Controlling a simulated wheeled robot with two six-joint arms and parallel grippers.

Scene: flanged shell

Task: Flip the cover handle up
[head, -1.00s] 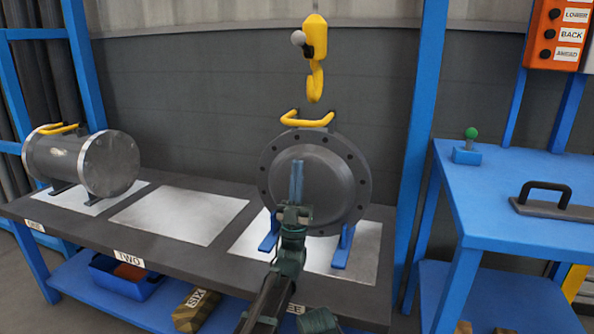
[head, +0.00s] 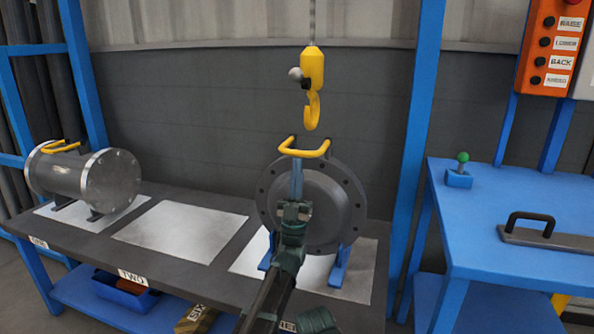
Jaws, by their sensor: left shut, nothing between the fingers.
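The cover is a dark grey round flange (head: 345,205) with bolt holes around its rim, standing upright on blue feet on the bench. Its yellow handle (head: 317,153) is at the top, with its front bar leaning out toward me. My left gripper (head: 297,165) is shut and empty, pointing up in front of the cover. Its blue fingertips reach the underside of the handle's front bar in the picture; I cannot tell whether they touch. The gripper and arm hide part of the cover's left middle.
A yellow crane hook (head: 312,105) hangs just above the handle. A grey flanged shell (head: 75,175) with its own yellow handle lies at the left of the bench (head: 100,240). A blue post (head: 412,170) and a blue side table (head: 480,220) stand right.

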